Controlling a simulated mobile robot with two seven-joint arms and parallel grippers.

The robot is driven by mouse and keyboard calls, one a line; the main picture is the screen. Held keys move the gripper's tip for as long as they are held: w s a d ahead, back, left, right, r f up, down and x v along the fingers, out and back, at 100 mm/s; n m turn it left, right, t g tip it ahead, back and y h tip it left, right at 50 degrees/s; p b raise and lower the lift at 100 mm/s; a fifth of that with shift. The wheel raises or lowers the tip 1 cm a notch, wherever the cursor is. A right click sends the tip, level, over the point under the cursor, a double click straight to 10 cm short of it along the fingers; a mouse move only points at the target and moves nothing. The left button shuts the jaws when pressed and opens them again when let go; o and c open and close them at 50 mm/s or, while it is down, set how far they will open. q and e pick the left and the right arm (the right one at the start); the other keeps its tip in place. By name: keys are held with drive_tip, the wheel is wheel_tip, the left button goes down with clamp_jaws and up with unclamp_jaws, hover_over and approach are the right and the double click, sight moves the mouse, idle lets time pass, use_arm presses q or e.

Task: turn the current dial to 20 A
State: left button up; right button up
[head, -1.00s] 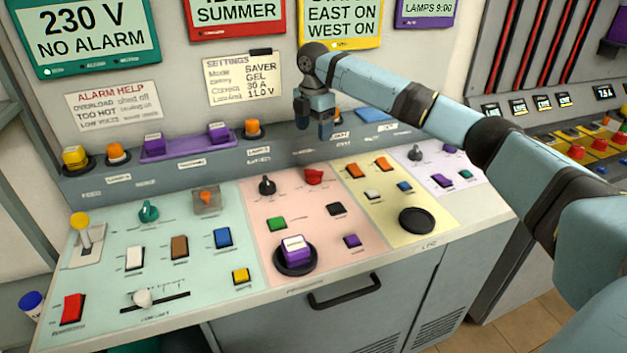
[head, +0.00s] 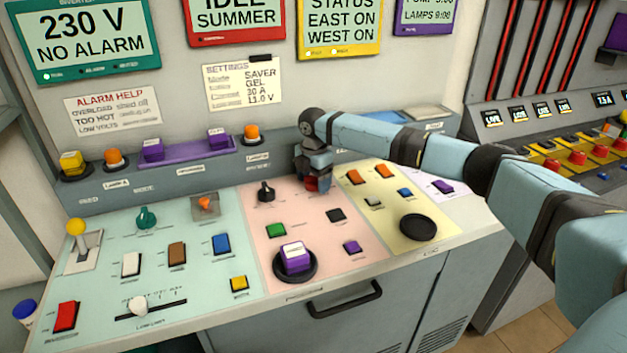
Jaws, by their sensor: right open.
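The pink panel section holds a red knob (head: 311,184) and a black dial (head: 266,192). The labels beside them are too small to read, so I cannot tell which one is the current dial. My right gripper (head: 314,182) points down right at the red knob, with its fingers open about it. The fingers hide most of the knob, and I cannot tell whether they touch it. My left gripper is not in view.
The yellow section on the right has orange switches (head: 382,171) and a round black pad (head: 417,227). A settings note (head: 241,85) hangs behind.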

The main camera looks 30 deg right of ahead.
drive_tip(key=c, duration=0.9)
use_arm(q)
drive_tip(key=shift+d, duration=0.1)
